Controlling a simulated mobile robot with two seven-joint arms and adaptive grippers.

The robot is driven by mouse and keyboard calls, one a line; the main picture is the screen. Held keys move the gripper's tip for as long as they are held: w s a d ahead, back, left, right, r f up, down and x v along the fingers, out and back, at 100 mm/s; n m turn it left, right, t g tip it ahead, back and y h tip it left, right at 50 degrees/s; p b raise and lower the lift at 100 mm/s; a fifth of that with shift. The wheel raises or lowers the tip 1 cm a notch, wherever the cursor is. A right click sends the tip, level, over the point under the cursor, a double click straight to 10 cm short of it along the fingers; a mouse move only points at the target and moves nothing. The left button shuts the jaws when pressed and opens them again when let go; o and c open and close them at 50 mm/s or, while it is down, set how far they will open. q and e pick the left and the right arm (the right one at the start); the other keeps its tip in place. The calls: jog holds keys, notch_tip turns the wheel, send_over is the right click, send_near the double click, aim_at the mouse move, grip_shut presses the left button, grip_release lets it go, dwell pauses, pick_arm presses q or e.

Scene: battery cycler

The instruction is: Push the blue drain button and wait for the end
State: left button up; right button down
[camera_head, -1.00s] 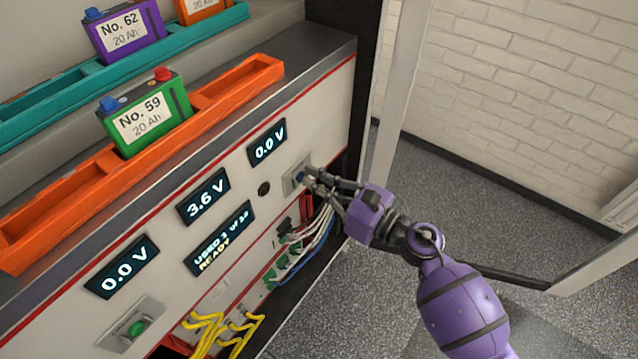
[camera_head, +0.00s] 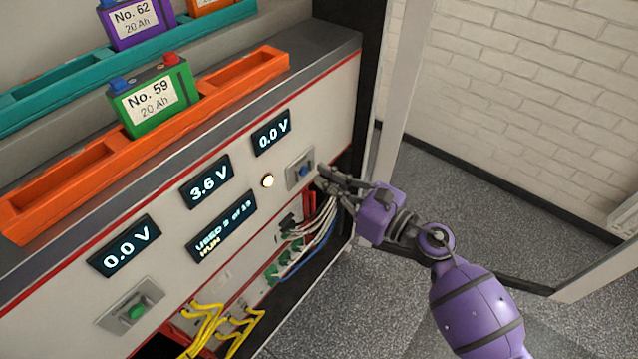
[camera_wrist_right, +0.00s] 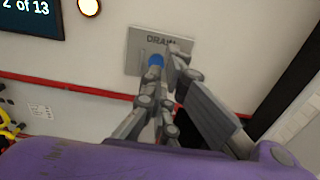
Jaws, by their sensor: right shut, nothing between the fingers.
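The blue drain button (camera_head: 304,171) sits on a grey plate at the right end of the white front panel. In the right wrist view the blue button (camera_wrist_right: 156,60) shows under the letters "DRAI", partly covered by my fingers. My right gripper (camera_head: 322,172) is shut and empty, just to the right of the button; a small gap seems to lie between them in the head view. The status display (camera_head: 222,227) reads "USED 2 of 13" and "RUN". A round lamp (camera_head: 267,181) beside it is lit. My left gripper is not in view.
A green battery No. 59 (camera_head: 152,101) stands in the orange tray (camera_head: 62,186). Displays read 0.0 V, 3.6 V and 0.0 V. A green button (camera_head: 137,312) is at the lower left. Cables (camera_head: 315,228) hang in an opening below my right gripper. Floor to the right is clear.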

jog(key=v, duration=1)
jog(key=shift+d, duration=0.15)
